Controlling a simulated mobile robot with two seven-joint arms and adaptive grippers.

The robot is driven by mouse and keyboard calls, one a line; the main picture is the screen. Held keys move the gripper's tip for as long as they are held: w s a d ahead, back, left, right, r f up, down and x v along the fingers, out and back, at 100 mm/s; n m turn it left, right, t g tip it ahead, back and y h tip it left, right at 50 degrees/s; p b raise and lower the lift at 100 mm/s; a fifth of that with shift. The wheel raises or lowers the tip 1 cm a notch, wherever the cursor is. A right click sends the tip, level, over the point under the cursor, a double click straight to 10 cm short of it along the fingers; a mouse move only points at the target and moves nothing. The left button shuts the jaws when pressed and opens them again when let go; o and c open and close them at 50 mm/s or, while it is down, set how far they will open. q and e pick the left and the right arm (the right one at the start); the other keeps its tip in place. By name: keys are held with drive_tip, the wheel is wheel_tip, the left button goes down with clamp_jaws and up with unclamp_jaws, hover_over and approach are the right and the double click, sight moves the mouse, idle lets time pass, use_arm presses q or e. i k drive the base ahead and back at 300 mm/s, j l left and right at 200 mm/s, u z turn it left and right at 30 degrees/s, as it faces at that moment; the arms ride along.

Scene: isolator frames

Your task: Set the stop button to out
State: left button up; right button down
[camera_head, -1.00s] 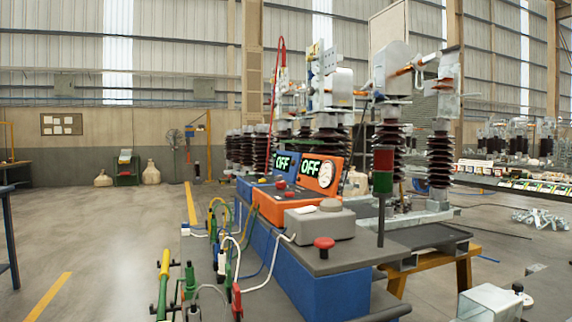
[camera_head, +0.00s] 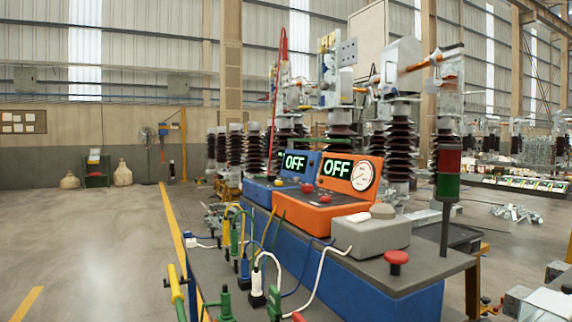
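A red mushroom-shaped stop button (camera_head: 397,258) stands on the near right corner of the grey bench top (camera_head: 425,268). Its red cap sits on a short dark stem; I cannot tell from this view whether it is pressed in or out. Smaller red knobs show on the orange unit (camera_head: 320,212) and the blue unit (camera_head: 262,190), whose displays both read OFF. Neither of my grippers is in view.
A grey box (camera_head: 368,237) with a round knob stands beside the stop button. A red and green signal tower (camera_head: 447,175) rises to its right. Cables and clamps (camera_head: 256,282) crowd the bench's left side. Open floor (camera_head: 95,235) lies to the left.

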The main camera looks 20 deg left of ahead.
sight(396, 257)
drive_tip(key=i+j, duration=0.1)
drive_tip(key=j, duration=0.9)
drive_tip(key=i+j, duration=0.1)
drive_tip(key=j, duration=0.85)
